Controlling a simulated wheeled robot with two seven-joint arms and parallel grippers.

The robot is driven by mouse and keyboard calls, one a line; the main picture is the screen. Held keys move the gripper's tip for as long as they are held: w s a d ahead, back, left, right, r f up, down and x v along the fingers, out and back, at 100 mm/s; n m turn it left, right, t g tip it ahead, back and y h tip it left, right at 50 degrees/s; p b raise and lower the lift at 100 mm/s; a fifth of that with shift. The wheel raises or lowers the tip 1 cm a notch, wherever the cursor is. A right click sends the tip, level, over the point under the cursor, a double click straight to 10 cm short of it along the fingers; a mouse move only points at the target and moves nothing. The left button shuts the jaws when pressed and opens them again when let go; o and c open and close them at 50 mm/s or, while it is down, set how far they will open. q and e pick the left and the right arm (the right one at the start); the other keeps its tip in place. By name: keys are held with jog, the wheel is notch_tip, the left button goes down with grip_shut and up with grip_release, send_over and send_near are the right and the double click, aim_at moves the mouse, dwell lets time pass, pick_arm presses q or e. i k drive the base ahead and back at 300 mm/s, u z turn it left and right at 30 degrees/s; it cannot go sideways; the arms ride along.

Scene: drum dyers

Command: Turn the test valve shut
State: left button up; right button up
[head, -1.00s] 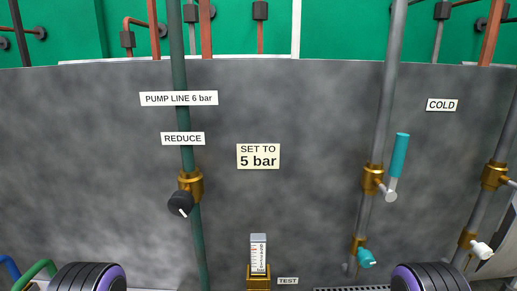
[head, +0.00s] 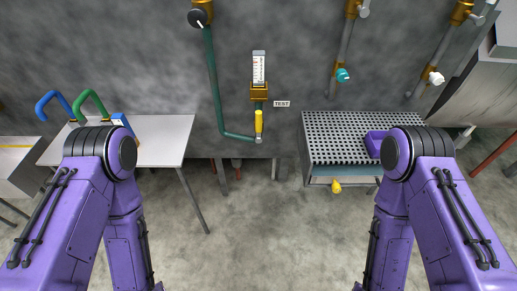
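The test valve has a yellow lever (head: 258,122), which stands upright in line with the short pipe below the brass-based gauge (head: 259,70). Its lower end meets a small grey fitting (head: 259,140) at the end of the green pipe (head: 214,90). A white TEST label (head: 282,104) is on the wall just right of the lever. Both purple arms hang at the left and right sides, well apart from the valve. Neither gripper shows; both are below or outside the picture.
A black knob (head: 197,18) sits higher on the green pipe. A perforated table (head: 330,125) with a purple object (head: 375,143) stands right, a yellow piece (head: 336,186) below its edge. The floor between is clear.

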aim_at(258, 113)
jog(key=z, duration=0.2)
jog(key=k, duration=0.3)
jog(key=u, duration=1.05)
jog(key=i, duration=0.95)
jog(key=z, duration=0.7)
